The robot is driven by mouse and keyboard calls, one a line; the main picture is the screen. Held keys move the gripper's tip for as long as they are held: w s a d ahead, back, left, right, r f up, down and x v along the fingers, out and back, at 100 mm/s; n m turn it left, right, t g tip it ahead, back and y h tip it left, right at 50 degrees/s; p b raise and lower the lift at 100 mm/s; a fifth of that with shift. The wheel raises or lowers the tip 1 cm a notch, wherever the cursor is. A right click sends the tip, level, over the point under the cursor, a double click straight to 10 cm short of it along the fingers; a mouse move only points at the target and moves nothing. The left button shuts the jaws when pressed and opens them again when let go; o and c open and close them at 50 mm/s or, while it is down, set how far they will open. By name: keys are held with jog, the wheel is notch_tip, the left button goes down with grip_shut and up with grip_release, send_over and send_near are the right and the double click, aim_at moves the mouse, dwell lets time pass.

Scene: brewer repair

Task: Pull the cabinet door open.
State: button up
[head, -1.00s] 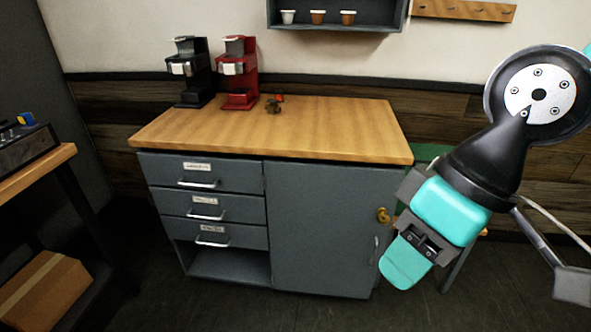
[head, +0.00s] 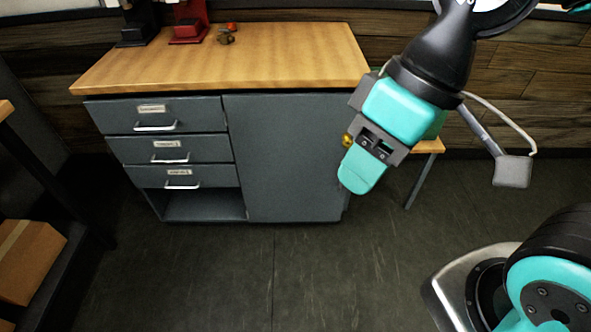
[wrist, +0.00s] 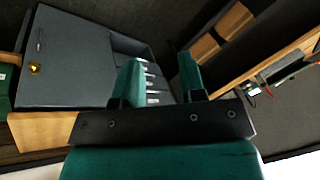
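The grey cabinet door (head: 285,165) is shut, on the right half of the cabinet under the wooden worktop. A yellow lock (head: 347,140) near its right edge is partly covered by my gripper (head: 360,170), which appears in front of that edge. In the wrist view the door (wrist: 80,65) is at the left, with the slim door handle (wrist: 40,40) and the yellow lock (wrist: 35,68) near its edge. My gripper's teal fingers (wrist: 160,75) are apart with nothing between them, and point away from the handle. In the head view the handle is not clearly visible.
Several grey drawers (head: 170,150) with silver handles sit left of the door, above an open shelf (head: 205,207). A cardboard box (head: 25,260) is at the far left. A small wooden-topped table (head: 428,147) stands right of the cabinet. The floor in front is clear.

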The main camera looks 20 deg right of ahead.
jog(key=w+f+t+y+b, duration=0.25)
jog(key=w+f+b, duration=0.45)
jog(key=f+b, duration=0.45)
jog(key=w+f+n+t+y+b, duration=0.1)
jog(key=w+f+t+y+b, duration=0.15)
jog(key=w+f+b, duration=0.65)
jog(key=w+f+t+y+b, duration=0.2)
jog(key=w+f+t+b, duration=0.2)
jog(key=f+b, duration=1.05)
jog(key=w+d+f+m+t+h+b, duration=0.3)
jog(key=d+f+h+b, duration=0.1)
jog(key=d+f+b, duration=0.45)
jog(key=w+d+f+m+t+h+b, duration=0.35)
jog(key=d+f+b, duration=0.35)
jog(key=f+b, duration=0.3)
jog(key=w+d+f+m+t+h+b, duration=0.2)
jog(key=w+d+f+t+h+b, duration=0.15)
jog(key=d+f+b, duration=0.45)
jog(key=g+h+p, duration=0.1)
jog(key=p, duration=1.8)
send_over(339, 190)
jog(key=shift+w+d+f, duration=0.2)
jog(key=shift+w+f, duration=0.05)
jog(key=shift+f, duration=0.05)
